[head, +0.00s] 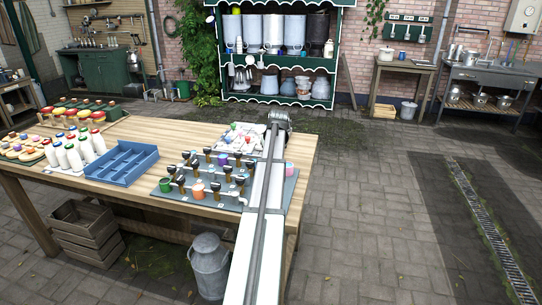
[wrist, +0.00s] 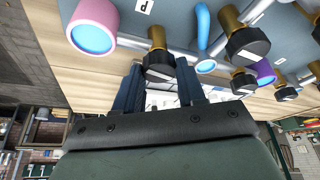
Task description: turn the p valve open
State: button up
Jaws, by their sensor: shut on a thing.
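The p valve (wrist: 158,40) has a brass stem and a black knob with a small pale mark. It stands on the blue-grey valve board beside an upside-down p label (wrist: 143,7) in the wrist view. My gripper (wrist: 158,68) has its two dark blue fingers on either side of the black knob and is shut on it. In the head view the valve board (head: 172,196) lies on the wooden table. My arm crosses over its right part there and hides the gripper and the p valve.
Near the p valve are a pink cup (wrist: 92,22) with a blue inside, a blue curved pipe (wrist: 203,28) and another black-knobbed valve (wrist: 247,42). A blue tray (head: 122,163) and white bottles (head: 73,157) stand left on the table (head: 150,135).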

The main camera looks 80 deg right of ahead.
jog(key=shift+n+y, duration=0.3)
jog(key=shift+n, duration=0.9)
jog(key=shift+t, duration=0.4)
jog(key=o, duration=1)
jog(key=shift+o, duration=0.2)
jog(key=v, duration=1.3)
jog(key=shift+r, duration=0.4)
